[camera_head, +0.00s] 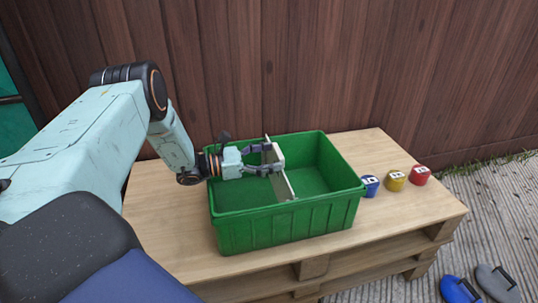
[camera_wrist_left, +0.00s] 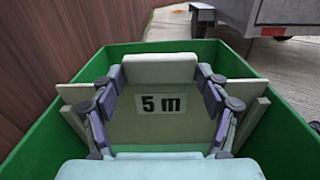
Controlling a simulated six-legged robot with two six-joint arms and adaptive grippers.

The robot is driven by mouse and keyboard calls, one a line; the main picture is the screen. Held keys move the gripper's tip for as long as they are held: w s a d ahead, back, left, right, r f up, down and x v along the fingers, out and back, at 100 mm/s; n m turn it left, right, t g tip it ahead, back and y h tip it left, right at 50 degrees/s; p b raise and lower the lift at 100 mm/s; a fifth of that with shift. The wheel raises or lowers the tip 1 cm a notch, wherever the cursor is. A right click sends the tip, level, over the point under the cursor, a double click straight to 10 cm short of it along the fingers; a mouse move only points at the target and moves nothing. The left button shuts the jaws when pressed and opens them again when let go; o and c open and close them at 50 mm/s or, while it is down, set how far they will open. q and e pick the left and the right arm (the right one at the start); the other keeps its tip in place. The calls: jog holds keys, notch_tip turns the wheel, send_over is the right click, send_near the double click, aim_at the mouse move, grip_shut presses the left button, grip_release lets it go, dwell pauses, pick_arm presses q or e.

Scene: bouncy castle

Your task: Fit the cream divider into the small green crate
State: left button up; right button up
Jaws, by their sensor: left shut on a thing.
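The small green crate (camera_head: 285,226) stands on a wooden pallet-like table in the head view. Its green wall also shows in the left wrist view (camera_wrist_left: 30,148). The cream divider (camera_head: 285,187) is inside the crate's outline, running across it from back to front near the middle. In the left wrist view the divider (camera_wrist_left: 130,130) faces me with a "5 m" label and a raised block at its top. My left gripper (camera_head: 274,158) is shut on the divider at this block. I cannot tell whether the divider touches the crate floor. My right gripper is not in view.
The wooden table (camera_head: 165,225) has free room left of the crate. Blue (camera_head: 370,186), yellow (camera_head: 395,181) and red (camera_head: 419,175) small round objects stand right of it. A brown plank wall (camera_head: 330,70) rises behind. Blue and grey shoes lie on the ground at right.

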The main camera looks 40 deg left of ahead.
pick_arm(q)
jog(key=shift+s+d+f, duration=0.25)
jog(key=shift+f, duration=0.3)
jog(key=shift+s+d+f, duration=0.2)
jog(key=shift+f, duration=0.35)
jog(key=o, duration=1.3)
jog(key=a+r+v, duration=0.1)
jog(key=v, duration=1.1)
jog(key=shift+w+r, duration=0.4)
jog(key=shift+w, duration=0.05)
jog(key=shift+r, duration=0.1)
